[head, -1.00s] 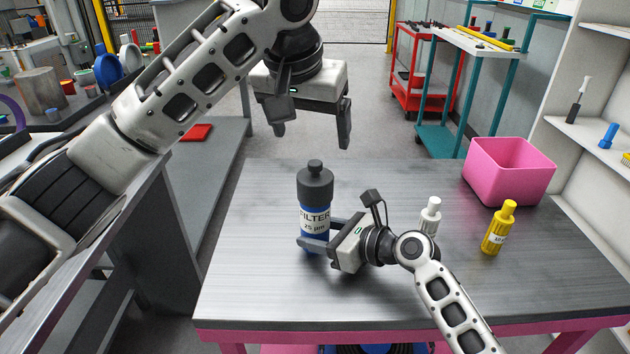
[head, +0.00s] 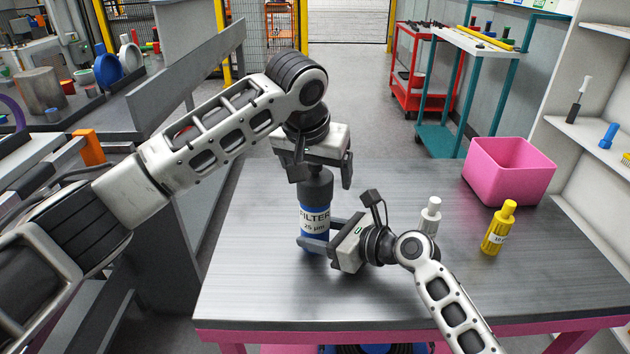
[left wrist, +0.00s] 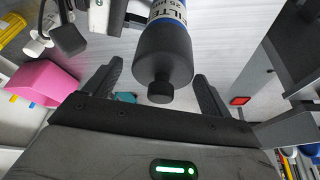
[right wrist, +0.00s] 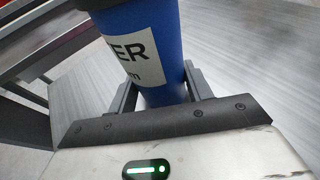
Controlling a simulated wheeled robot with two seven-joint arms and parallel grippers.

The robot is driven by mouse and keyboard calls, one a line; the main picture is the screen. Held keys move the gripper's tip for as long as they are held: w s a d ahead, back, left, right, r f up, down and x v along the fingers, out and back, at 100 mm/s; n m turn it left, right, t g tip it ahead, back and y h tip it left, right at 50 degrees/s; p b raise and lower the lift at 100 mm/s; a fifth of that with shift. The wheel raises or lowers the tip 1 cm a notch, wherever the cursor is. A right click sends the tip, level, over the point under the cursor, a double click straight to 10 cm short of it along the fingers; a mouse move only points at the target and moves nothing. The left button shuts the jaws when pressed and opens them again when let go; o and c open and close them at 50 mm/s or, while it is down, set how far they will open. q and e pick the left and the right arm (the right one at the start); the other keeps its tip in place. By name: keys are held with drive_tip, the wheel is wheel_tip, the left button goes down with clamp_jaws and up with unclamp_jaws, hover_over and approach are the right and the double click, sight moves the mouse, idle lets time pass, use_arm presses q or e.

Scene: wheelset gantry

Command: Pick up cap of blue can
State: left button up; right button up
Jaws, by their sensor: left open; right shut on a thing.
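The blue can (head: 314,220) with a white FILTER label stands upright on the table. Its dark grey cap (head: 317,188) is on top, with a small knob that shows in the left wrist view (left wrist: 160,90). My left gripper (head: 319,172) is open above the can, its fingers pointing down on either side of the cap's top. In the left wrist view the knob lies between the fingers, apart from both. My right gripper (head: 316,234) is shut on the can's lower body. The blue body also fills the right wrist view (right wrist: 160,45). The left gripper hides the cap's top in the head view.
A white bottle (head: 431,215) and a yellow bottle (head: 498,230) stand right of the can. A pink bin (head: 508,172) stands at the table's back right corner. The grey table (head: 400,290) is clear at the front.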

use_arm(q)
drive_tip(key=c, duration=0.9)
drive_tip(key=shift+r, duration=0.1)
drive_tip(key=shift+c, duration=0.2)
wheel_tip(320, 180, up, 13)
idle(0.6)
use_arm(e)
drive_tip(key=o, duration=1)
drive_tip(key=shift+d, duration=0.1)
drive_tip(key=v, duration=1.2)
drive_tip(key=shift+r, duration=0.1)
drive_tip(key=shift+s, duration=0.1)
